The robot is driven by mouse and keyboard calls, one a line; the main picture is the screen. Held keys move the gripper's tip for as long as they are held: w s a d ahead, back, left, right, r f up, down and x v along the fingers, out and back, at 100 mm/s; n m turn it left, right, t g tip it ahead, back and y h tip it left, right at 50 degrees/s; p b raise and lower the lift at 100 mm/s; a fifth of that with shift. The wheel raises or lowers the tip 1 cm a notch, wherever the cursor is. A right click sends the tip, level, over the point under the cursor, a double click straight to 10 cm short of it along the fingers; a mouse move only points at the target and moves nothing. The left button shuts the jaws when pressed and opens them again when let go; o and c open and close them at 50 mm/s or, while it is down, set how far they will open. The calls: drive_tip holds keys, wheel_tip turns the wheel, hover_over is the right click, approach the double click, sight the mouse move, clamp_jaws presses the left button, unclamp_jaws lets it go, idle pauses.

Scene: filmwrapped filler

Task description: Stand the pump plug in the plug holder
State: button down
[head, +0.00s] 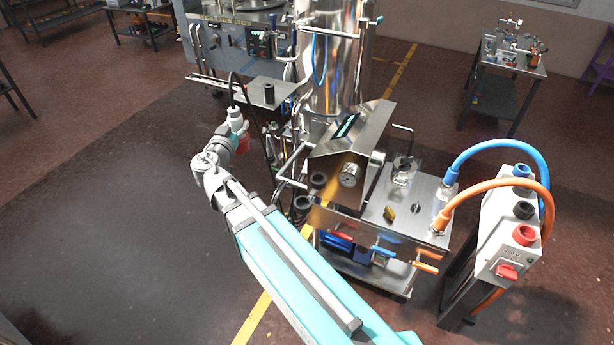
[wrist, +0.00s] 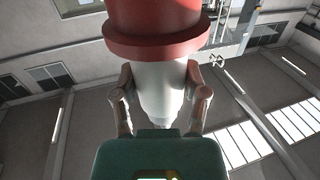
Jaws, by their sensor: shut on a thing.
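The pump plug (head: 243,144) has a red end and a white body. In the head view it hangs with the red end downward, left of the steel machine. My gripper (head: 236,126) is at the plug's white body. In the wrist view, my gripper (wrist: 160,100) has a finger on each side of the white body, below the wide red collar of the plug (wrist: 155,35). A short black cylinder (head: 269,92) stands on a grey shelf behind and right of the plug; it may be the plug holder, but I cannot tell. The plug is clear of it.
The grey shelf (head: 240,90) juts out beside the shiny steel tank (head: 335,65). A black cable runs by the plug. The steel cart (head: 425,207) and a socket post (head: 502,235) with blue and orange hoses stand right. Floor at left is clear.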

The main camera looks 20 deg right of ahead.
drive_tip(key=shift+d, duration=0.15)
drive_tip(key=shift+w+d+f+b, duration=0.1)
drive_tip(key=shift+d+f+b, duration=0.15)
drive_tip(key=shift+f+b, duration=0.1)
drive_tip(key=w+d+f+m+g+h+b, duration=0.2)
drive_tip(key=d+f+b, duration=0.5)
drive_tip(key=f+b, duration=0.4)
drive_tip(key=w+d+f+m+g+h+b, duration=0.1)
drive_tip(key=d+f+m+g+h+b, duration=0.2)
drive_tip(key=d+f+g+b, duration=0.4)
drive_tip(key=w+d+f+m+g+h+b, duration=0.2)
drive_tip(key=d+f+m+g+b, duration=0.3)
drive_tip(key=f+b, duration=1)
drive_tip(key=shift+w+d+f+b, duration=0.3)
drive_tip(key=shift+w+d, duration=0.05)
drive_tip(key=shift+d, duration=0.95)
drive_tip(key=shift+f, duration=0.25)
drive_tip(key=shift+f+b, duration=4.45)
drive_tip(key=shift+b, duration=0.25)
